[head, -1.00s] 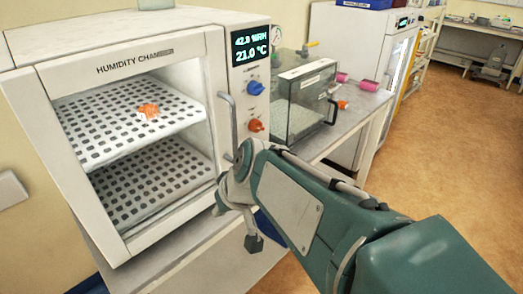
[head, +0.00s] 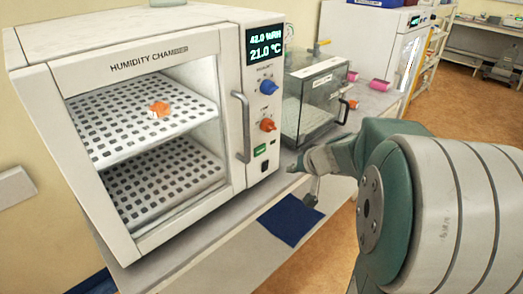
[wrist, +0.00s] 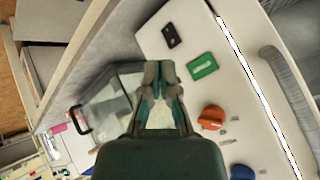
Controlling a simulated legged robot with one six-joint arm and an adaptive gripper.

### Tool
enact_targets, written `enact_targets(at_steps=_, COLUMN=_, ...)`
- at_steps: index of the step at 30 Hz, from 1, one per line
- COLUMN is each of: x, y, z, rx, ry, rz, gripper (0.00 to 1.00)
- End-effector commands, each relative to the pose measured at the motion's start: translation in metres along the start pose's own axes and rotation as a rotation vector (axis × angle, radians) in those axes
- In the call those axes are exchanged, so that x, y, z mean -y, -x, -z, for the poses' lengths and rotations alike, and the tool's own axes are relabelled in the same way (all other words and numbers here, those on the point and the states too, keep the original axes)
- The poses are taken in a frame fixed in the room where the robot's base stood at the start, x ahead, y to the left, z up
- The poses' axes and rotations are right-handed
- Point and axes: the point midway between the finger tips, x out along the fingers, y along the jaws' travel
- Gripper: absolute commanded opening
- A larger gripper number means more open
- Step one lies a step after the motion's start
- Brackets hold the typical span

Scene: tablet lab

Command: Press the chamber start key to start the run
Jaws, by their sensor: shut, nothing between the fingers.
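The humidity chamber (head: 130,45) stands on a bench at the left in the head view. Its front panel has a green key (head: 260,150), likely the start key, below an orange knob (head: 268,125) and a blue knob (head: 268,87). A black rocker switch (head: 264,166) sits under it. The green key also shows in the wrist view (wrist: 202,67), to the right of my gripper's fingertips. My gripper (wrist: 160,72) is shut and empty; no contact with the key shows. In the head view my gripper (head: 292,168) is to the right of the panel's lower part.
The chamber's glass door is shut, with a grey handle (head: 242,127) left of the key. An orange item (head: 159,109) lies on the upper shelf inside. A clear box (head: 312,100) stands close on the right.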

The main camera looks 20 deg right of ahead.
Motion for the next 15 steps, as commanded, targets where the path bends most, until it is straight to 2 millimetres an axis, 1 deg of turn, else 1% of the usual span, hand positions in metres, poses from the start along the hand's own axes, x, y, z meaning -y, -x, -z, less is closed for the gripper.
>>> enact_targets(at_steps=4, x=0.002, y=-0.002, z=0.001, rx=0.001, ry=0.001, rz=0.001, gripper=0.0)
enact_targets(at_steps=7, x=0.005, y=-0.007, z=0.005, rx=0.001, ry=0.001, rz=0.0, gripper=0.0)
enact_targets(at_steps=15, x=0.022, y=-0.031, z=0.021, rx=0.003, ry=0.002, rz=0.001, gripper=0.0)
